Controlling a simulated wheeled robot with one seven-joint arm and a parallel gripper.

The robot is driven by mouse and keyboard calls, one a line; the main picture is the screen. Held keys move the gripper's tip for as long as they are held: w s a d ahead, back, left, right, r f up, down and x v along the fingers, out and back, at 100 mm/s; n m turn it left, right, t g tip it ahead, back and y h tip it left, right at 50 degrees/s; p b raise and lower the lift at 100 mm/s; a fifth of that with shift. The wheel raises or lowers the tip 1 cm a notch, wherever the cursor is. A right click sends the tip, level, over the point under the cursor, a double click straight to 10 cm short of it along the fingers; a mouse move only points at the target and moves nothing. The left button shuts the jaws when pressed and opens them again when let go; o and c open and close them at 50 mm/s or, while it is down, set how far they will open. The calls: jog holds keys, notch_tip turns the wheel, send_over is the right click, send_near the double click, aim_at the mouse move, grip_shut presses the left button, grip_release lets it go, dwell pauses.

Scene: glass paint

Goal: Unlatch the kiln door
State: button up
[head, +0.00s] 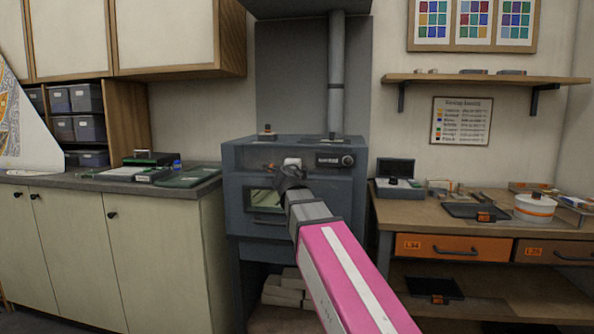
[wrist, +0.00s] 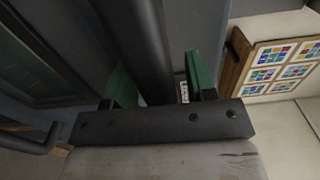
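The blue-grey kiln (head: 345,207) stands in the middle of the head view. Its door has a small window (head: 262,201) with a dark bar handle (head: 268,219) below it. In the wrist view the window frame (wrist: 40,75) is at left and the bar handle (wrist: 28,143) at lower left. My gripper (head: 290,172) is at the upper kiln front, hiding part of it. In the wrist view my gripper (wrist: 160,84) has its green fingers apart. A thick dark bar, perhaps the latch lever (wrist: 138,45), runs between them, with a gap at the right finger. Contact cannot be told.
A counter (head: 115,182) with cabinets is at left. A wooden workbench (head: 450,222) with orange drawers, a white pot (head: 535,207) and trays is at right. Pale bricks (head: 284,286) lie below the kiln. A wall shelf (head: 485,79) is at upper right.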

jog(key=v, duration=1)
jog(key=shift+s, duration=0.4)
jog(key=shift+a, duration=0.1)
